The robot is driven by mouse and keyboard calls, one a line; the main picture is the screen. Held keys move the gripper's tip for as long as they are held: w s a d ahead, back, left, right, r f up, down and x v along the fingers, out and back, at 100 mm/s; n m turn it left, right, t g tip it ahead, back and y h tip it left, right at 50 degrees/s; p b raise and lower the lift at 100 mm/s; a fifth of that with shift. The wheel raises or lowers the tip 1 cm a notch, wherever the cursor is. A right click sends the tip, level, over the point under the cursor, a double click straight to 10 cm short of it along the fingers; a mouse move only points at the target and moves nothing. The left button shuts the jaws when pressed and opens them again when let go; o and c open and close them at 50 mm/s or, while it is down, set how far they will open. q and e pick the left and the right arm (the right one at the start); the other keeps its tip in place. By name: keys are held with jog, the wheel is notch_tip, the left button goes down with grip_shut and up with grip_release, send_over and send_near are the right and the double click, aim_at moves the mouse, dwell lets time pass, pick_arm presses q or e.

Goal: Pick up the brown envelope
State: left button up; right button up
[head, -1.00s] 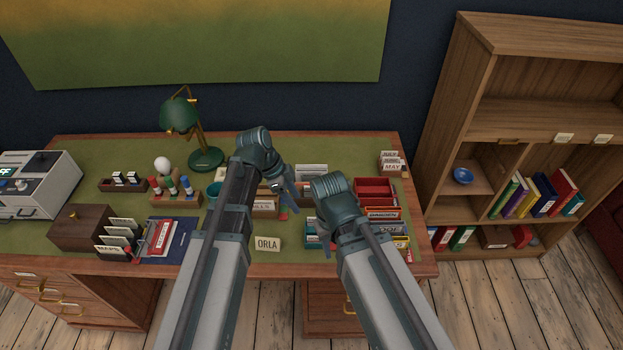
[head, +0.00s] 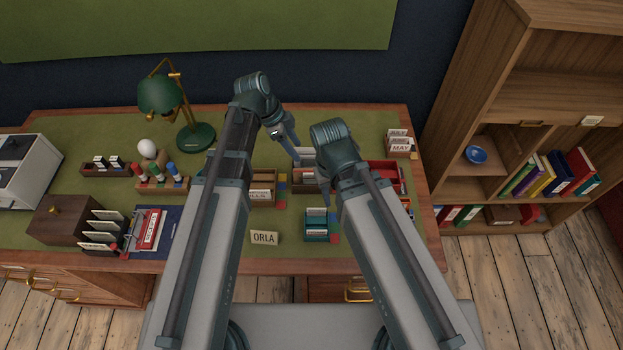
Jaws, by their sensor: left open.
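I cannot make out a brown envelope in the head view; my arms cover part of the desk (head: 215,258). My left gripper (head: 284,142) is open and empty, pointing down over the back middle of the desk, above the card trays. My right arm's wrist (head: 334,145) is lower and to the right, over the desk organisers.
An ORLA name card (head: 264,238) is at the front. Card trays (head: 262,197) fill the middle. A bookshelf (head: 480,100) stands at right.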

aim_at(311, 170)
pick_arm(q)
jog(key=b+x, duration=0.6)
jog(key=x, duration=0.1)
jog(key=shift+w+f, duration=0.1)
jog(key=shift+f, duration=0.2)
jog(key=shift+d+f+b, duration=0.2)
jog(key=shift+d+b, duration=0.05)
jog(key=shift+b, duration=0.25)
pick_arm(e)
notch_tip(311, 170, down, 8)
jog(key=shift+r, duration=0.25)
pick_arm(q)
jog(key=b+x, duration=0.4)
jog(key=shift+w+a+f, duration=0.1)
jog(key=shift+w+f, duration=0.05)
jog(key=shift+f, duration=0.2)
pick_arm(e)
notch_tip(311, 170, down, 4)
jog(key=shift+f, duration=0.2)
pick_arm(q)
jog(key=shift+f+b, duration=0.35)
jog(key=shift+b, duration=0.15)
pick_arm(e)
jog(key=shift+f, duration=0.35)
pick_arm(q)
jog(key=shift+d+r, duration=0.1)
jog(key=shift+d, duration=0.15)
pick_arm(e)
jog(key=shift+r, duration=0.1)
